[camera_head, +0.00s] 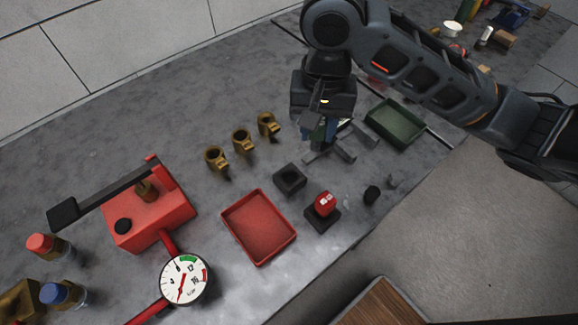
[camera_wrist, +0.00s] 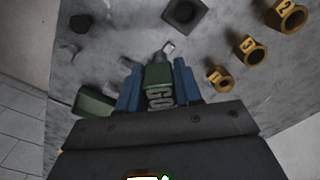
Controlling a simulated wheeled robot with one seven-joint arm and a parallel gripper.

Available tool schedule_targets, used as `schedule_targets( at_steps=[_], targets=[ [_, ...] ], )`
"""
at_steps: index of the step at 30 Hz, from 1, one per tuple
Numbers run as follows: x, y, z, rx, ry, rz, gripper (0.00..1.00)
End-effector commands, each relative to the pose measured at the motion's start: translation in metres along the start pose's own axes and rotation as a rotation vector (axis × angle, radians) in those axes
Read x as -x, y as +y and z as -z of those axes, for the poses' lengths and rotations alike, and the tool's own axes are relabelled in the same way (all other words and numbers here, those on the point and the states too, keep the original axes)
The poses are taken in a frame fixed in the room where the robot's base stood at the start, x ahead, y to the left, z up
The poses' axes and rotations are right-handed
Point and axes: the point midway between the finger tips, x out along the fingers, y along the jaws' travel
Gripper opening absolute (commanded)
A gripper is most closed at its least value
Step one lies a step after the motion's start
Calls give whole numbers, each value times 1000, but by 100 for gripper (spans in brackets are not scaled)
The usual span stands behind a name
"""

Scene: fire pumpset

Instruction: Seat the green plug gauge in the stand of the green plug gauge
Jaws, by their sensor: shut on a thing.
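My gripper (camera_head: 318,137) is shut on the green plug gauge (camera_wrist: 159,84), which has "GO" lettering and a pale metal tip, between blue fingers (camera_wrist: 157,86) in the wrist view. In the head view the gauge is mostly hidden by the gripper. A dark square block with an open hole (camera_head: 289,178), apparently the green gauge's stand, is on the bench below and left of my gripper. It also shows at the top of the wrist view (camera_wrist: 185,12). The gauge is apart from this stand.
A red-topped gauge (camera_head: 325,202) sits in a similar dark stand beside a red tray (camera_head: 258,228). Brass fittings (camera_head: 242,140) stand left of my gripper. Grey bars (camera_head: 340,150) and a green tray (camera_head: 395,122) lie right. A black knob (camera_head: 371,194) is near the front edge.

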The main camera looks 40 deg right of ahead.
Motion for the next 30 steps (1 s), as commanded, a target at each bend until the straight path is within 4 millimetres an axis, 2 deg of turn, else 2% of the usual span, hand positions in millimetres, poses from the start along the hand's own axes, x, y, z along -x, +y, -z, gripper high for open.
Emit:
schedule_targets(
  at_steps=[3,9,14,24,30],
  targets=[
    [-15,-20,-17,3,-4,1,0],
    [-32,-42,-35,1,-1,0,0],
    [-38,-46,-38,-1,-1,1,0],
    [-72,-45,-38,-3,-2,-1,0],
    [-76,-46,-38,0,1,0,0]
  ],
)
